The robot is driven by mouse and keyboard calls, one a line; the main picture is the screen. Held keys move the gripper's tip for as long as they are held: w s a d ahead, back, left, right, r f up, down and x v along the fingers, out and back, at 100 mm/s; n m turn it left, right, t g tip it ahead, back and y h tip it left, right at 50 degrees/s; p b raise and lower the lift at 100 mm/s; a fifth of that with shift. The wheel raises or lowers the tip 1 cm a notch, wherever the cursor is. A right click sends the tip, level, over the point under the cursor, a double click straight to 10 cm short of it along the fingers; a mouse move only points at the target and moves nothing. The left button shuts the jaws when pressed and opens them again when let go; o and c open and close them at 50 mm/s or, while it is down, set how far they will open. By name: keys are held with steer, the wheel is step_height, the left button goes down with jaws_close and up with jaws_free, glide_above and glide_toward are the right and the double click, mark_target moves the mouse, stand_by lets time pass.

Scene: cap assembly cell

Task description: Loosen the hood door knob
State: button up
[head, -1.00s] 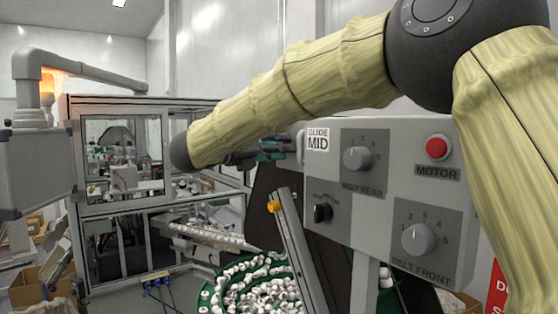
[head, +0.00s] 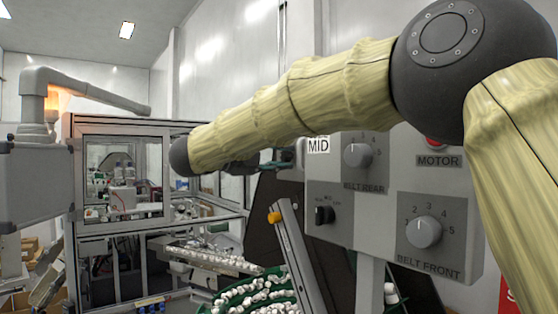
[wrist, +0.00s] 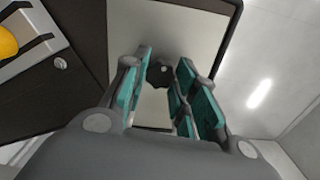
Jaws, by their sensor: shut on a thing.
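The hood door knob (wrist: 160,74) is a small dark lobed knob on a pale panel in the wrist view. My gripper (wrist: 158,88) has teal-padded fingers on both sides of it and is shut on it. In the head view my gripper (head: 278,158) shows only in part, behind my forearm and left of the grey control panel. The knob cannot be made out there.
A grey control panel (head: 380,200) with dials stands close on the right. A metal rail with a yellow knob (head: 274,217) rises below my gripper, beside a green bin (head: 240,290) of white caps. A framed glass machine (head: 120,122) stands at the left.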

steer(key=n, duration=0.4)
steer(key=shift+a+f+p, duration=0.1)
steer(key=shift+f+p, duration=0.05)
steer(key=shift+p, duration=0.2)
steer(key=n+p, duration=0.2)
steer(key=n, duration=0.2)
steer(key=n+p, duration=0.3)
steer(key=n, duration=0.2)
steer(key=n+p, duration=0.3)
steer(key=n, duration=0.1)
steer(key=shift+f+n+p, duration=0.1)
steer(key=shift+n+p, duration=0.2)
steer(key=shift+p, duration=0.05)
steer(key=o, duration=1.1)
steer(key=shift+c, duration=0.2)
steer(key=shift+s, duration=0.1)
